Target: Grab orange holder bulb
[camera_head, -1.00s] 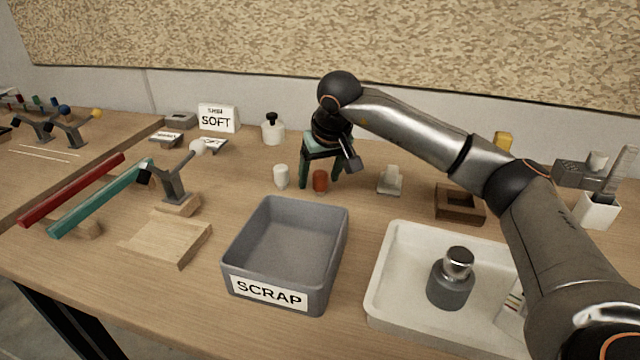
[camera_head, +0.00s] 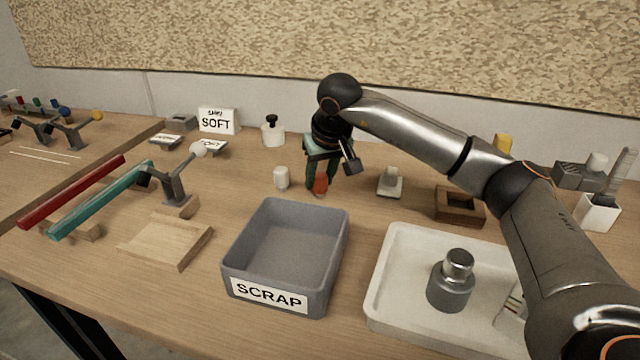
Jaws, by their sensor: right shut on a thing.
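A small orange-red cylinder (camera_head: 320,186), which looks like the orange holder bulb, stands on the wooden bench behind the grey SCRAP bin. My right gripper (camera_head: 320,182) reaches down over it from above. Its dark green fingers are closed on the cylinder's two sides and hide part of it. The cylinder's lower part shows between the fingertips, at or very near the bench top. My left gripper is not in view.
A white cylinder (camera_head: 281,178) stands just left of my right gripper. The grey SCRAP bin (camera_head: 234,262) is in front, with a white tray (camera_head: 376,300) holding a metal weight (camera_head: 451,284) to its right. A grey-white block (camera_head: 390,184) stands right of the gripper.

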